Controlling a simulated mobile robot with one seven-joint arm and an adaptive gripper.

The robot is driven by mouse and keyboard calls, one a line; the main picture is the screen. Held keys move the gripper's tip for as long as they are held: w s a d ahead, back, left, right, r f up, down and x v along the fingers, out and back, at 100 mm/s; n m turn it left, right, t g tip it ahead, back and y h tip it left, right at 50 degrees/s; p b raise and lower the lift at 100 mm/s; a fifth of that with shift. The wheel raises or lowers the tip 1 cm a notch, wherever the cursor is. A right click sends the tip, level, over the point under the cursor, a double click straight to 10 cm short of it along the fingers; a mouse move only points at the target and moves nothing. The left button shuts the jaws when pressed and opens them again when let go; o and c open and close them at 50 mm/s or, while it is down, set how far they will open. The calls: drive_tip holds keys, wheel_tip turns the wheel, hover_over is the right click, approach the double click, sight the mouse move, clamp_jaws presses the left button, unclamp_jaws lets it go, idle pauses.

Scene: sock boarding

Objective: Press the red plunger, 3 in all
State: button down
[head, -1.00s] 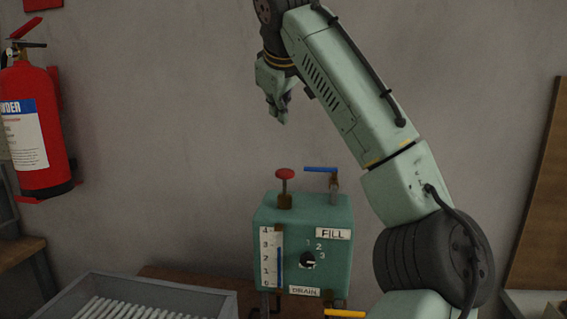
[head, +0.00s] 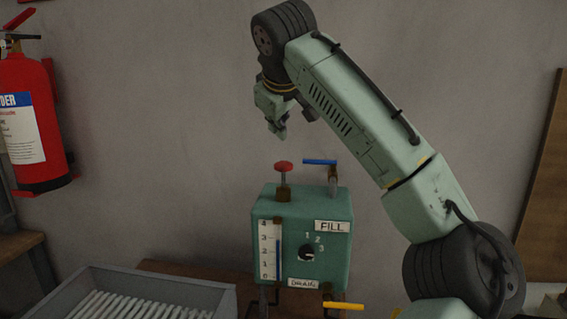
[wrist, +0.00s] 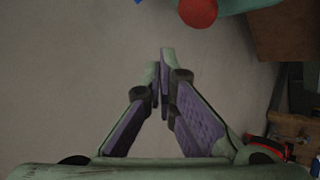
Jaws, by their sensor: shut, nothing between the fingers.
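The red plunger (head: 284,167) stands raised on its stem on the top left of a green box (head: 325,262). Its round red knob also shows at the top of the wrist view (wrist: 198,12). My gripper (head: 280,132) is above the plunger in the head view, with a clear gap to the knob. Its fingertips (wrist: 162,58) are together and empty. A gauge (head: 266,250) numbered 0 to 4 is on the box's front, with a blue bar reaching near 3. A dial (head: 306,253) marked 1, 2, 3 sits beside it.
A blue-handled valve (head: 320,162) stands right of the plunger, beside the FILL label (head: 331,226). A yellow lever (head: 343,306) is low by the DRAIN label. A grey tray (head: 200,290) of white rods is at lower left. A fire extinguisher (head: 35,125) hangs at left.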

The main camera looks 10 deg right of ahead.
sight(280, 163)
drive_tip(key=shift+f+b, duration=1)
drive_tip(key=shift+f, duration=0.7)
drive_tip(key=shift+f, duration=0.1)
drive_tip(key=shift+f, duration=0.35)
drive_tip(key=shift+f+b, duration=1.2)
drive_tip(key=shift+f, duration=0.45)
idle(1.4)
idle(0.3)
drive_tip(key=shift+r+p, duration=2)
drive_tip(key=shift+r, duration=0.1)
drive_tip(key=shift+r, duration=2.5)
